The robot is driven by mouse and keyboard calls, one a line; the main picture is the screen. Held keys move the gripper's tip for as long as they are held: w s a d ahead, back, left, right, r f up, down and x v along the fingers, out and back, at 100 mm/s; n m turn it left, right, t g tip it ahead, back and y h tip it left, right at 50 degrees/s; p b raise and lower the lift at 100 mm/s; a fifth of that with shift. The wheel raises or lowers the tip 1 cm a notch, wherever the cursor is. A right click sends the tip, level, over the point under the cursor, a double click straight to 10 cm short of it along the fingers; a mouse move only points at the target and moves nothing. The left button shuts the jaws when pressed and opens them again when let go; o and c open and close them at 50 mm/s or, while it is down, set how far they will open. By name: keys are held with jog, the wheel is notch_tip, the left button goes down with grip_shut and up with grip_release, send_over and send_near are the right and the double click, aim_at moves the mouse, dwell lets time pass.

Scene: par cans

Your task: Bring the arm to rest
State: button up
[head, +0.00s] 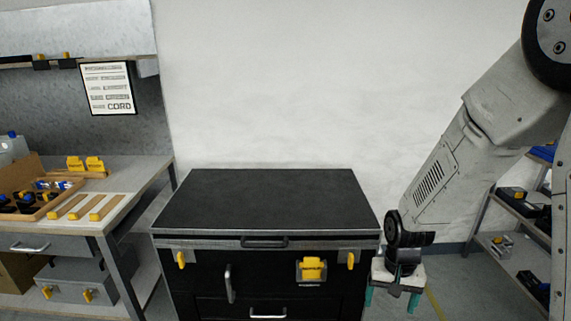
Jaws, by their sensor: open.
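My gripper (393,296) hangs from my arm at the lower right of the head view and points downward. Its two teal fingers are spread apart, with nothing visible between them. It is beside the right front corner of a black cabinet (265,200), in front of the floor. Whether it touches the cabinet cannot be told. The cabinet top is bare, and its front has handles and yellow latches.
A workbench (130,172) on the left holds a wooden tray (60,206) of small items and several yellow-ended strips. A printed sign (107,88) hangs above it. A shelf rack (500,246) with boxes stands at the right behind my arm. The wall behind the cabinet is clear.

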jog(key=s+d+r+n+t, duration=0.1)
jog(key=s+r, duration=0.9)
jog(key=r, duration=0.2)
jog(key=s+r+n, duration=0.2)
jog(key=s+r, duration=0.8)
jog(key=r, duration=0.3)
jog(key=shift+s+d+r+t, duration=0.2)
jog(key=shift+d+t, duration=0.2)
